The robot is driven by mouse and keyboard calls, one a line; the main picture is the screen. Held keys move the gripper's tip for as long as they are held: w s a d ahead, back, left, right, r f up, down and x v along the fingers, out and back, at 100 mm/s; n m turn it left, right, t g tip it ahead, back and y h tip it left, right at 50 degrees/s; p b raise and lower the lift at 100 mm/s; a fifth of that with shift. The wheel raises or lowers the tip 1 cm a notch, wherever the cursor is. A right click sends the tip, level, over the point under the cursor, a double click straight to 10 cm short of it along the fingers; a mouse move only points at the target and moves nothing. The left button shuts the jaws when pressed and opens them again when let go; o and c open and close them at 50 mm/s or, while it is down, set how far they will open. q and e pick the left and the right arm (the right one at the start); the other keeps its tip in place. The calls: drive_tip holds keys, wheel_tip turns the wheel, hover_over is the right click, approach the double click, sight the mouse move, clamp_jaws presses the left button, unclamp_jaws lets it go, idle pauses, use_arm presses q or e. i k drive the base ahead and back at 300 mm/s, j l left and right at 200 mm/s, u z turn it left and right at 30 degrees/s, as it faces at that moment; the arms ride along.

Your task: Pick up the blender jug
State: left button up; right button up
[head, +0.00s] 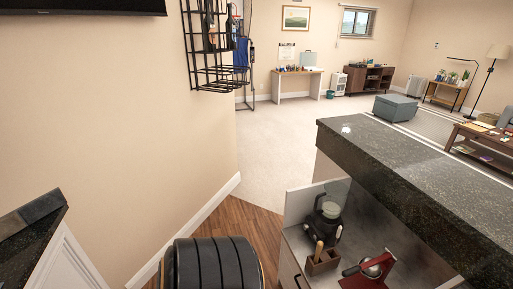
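A blender (322,222) with a dark base stands on the lower surface behind the raised dark counter, right of the picture's middle. Its jug (330,209) looks clear or greyish and appears upright on the base; its details are too small to tell. Neither of my grippers is in the head view.
A wooden utensil holder (322,262) and a red device with a metal part (372,268) stand near the blender. The raised dark countertop (420,175) runs along the right. A black ribbed seat-like thing (212,263) is at the bottom. Wood floor (262,232) shows between.

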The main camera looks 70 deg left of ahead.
sight(328, 203)
drive_tip(key=u, duration=1.5)
drive_tip(key=z, duration=0.25)
drive_tip(key=i+j+z, duration=0.15)
drive_tip(key=j+z, duration=0.2)
drive_tip(key=z, duration=0.15)
drive_tip(key=j+z, duration=0.35)
drive_tip(key=z, duration=0.15)
drive_tip(key=j+z, duration=0.5)
drive_tip(key=i+l, duration=0.05)
